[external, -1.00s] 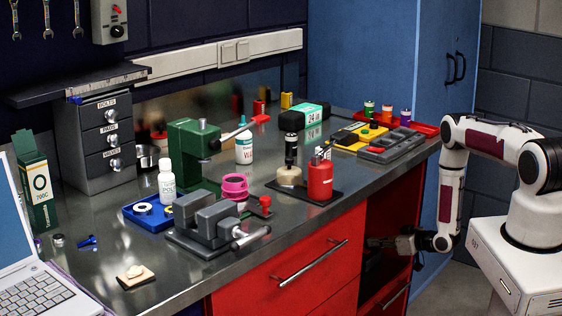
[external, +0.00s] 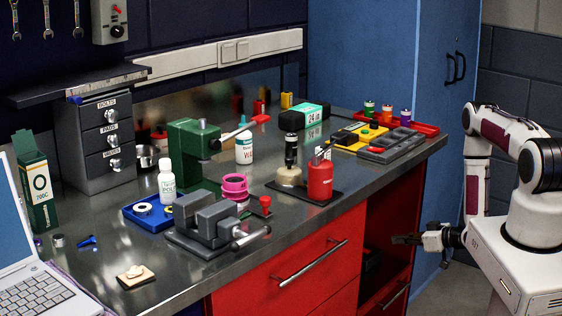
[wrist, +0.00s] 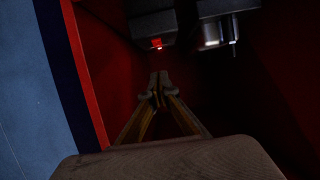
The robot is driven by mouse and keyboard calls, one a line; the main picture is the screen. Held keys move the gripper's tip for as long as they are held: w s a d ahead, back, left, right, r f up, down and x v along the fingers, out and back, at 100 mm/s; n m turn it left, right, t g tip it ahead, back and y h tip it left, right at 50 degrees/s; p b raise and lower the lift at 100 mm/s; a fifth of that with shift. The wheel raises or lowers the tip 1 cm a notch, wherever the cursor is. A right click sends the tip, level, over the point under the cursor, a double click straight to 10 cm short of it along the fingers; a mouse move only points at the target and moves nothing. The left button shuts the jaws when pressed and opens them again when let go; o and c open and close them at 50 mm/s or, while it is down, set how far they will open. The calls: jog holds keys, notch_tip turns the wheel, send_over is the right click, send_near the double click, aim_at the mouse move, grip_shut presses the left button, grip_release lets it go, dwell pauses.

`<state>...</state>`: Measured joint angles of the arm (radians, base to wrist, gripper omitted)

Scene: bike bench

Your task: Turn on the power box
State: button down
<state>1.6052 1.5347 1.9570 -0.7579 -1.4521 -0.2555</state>
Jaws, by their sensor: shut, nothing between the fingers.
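In the wrist view a dark box (wrist: 152,27) with a small glowing red part (wrist: 157,43) on its lower edge is inside the dim red cabinet; it may be the power box. My gripper (wrist: 158,88) is shut and empty, its fingertips pointing toward the box but apart from it. In the external view my gripper (external: 396,239) is at the opening of the open compartment at the right end of the bench. A dark object (external: 371,260) sits inside, mostly in shadow. A grey wall box (external: 110,20) with a red switch and black knob is at the upper left.
A second dark item with a metallic end (wrist: 216,32) is beside the box. The red cabinet's side edge (wrist: 88,80) and a blue surface (wrist: 35,90) lie left in the wrist view. The bench top (external: 110,262) holds a vise (external: 205,222), bottles and trays.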

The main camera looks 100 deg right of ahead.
jog(key=shift+s+a, duration=0.55)
dwell(0.4)
